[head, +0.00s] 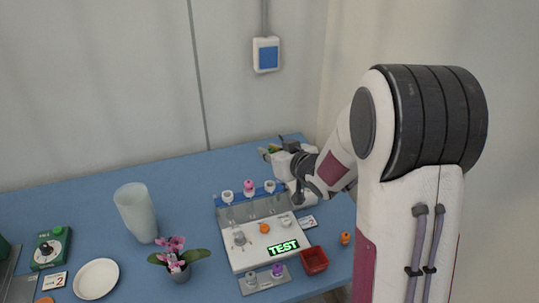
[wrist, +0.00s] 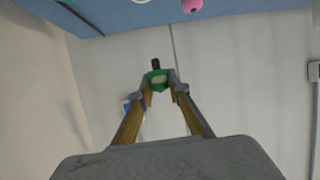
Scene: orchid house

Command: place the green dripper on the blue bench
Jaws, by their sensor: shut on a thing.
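The green dripper (wrist: 157,80) is between the fingertips of my gripper (wrist: 158,88) in the wrist view, with a black tip pointing away from the gripper. In the head view my gripper (head: 272,152) is at the back right of the blue bench (head: 190,180), near the wall and behind the test stand. Only a small bit of green shows there at the fingers. The dripper appears held above the bench; the exact height cannot be told.
A test stand (head: 259,255) with several coloured drippers stands in front of my gripper. A red bin (head: 314,261) and a loose orange dripper (head: 345,238) are at front right. A tall pale vase (head: 136,212), a potted orchid (head: 178,258) and a white plate (head: 96,279) stand left. The back middle is clear.

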